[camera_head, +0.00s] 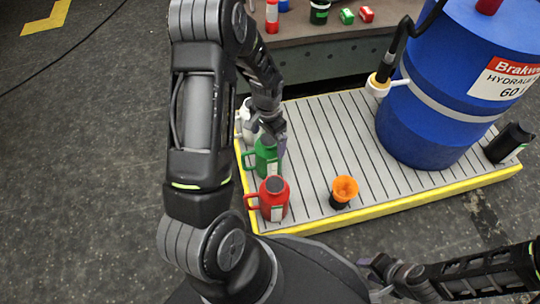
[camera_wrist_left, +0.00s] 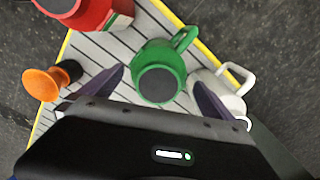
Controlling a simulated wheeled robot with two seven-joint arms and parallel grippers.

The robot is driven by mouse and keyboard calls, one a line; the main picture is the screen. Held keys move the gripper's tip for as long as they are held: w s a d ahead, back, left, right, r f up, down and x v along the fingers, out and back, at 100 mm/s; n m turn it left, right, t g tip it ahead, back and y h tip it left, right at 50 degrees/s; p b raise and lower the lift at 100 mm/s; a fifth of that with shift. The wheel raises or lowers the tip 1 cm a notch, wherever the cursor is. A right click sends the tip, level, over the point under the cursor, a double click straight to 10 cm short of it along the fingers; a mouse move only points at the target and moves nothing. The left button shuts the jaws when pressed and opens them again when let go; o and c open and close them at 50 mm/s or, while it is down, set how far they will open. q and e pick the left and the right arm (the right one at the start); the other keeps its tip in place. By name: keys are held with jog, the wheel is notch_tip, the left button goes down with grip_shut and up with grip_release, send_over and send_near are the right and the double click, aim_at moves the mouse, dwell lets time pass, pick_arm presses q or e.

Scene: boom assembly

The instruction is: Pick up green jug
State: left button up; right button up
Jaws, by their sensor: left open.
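The green jug (camera_head: 266,157) stands on the slatted platform (camera_head: 330,130), between a red jug (camera_head: 274,200) and a white jug (camera_head: 246,118). My left gripper (camera_head: 277,135) is above it, and my arm hides part of the scene beside it. In the left wrist view the green jug (camera_wrist_left: 160,75) shows from above, with its handle towards the upper right. The fingers of my left gripper (camera_wrist_left: 160,95) are apart, one on each side of the jug's dark round top. My right gripper (camera_head: 385,275) is low at the right of the head view, away from the jugs; its jaws are unclear.
The white jug (camera_wrist_left: 222,90) is close beside the right finger in the wrist view. A large blue barrel (camera_head: 425,120) fills the right side. A table (camera_head: 330,60) with small items is behind.

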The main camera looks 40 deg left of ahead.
aim_at(268, 164)
pick_arm(q)
jog(key=shift+f+b, duration=0.5)
jog(key=shift+f, duration=0.8)
notch_tip(268, 164, down, 4)
jog(key=b, duration=0.3)
jog(key=shift+s+f, duration=0.15)
jog(key=shift+f, duration=0.45)
jog(key=shift+c, duration=0.2)
jog(key=c, duration=1.4)
jog(key=shift+c, duration=0.2)
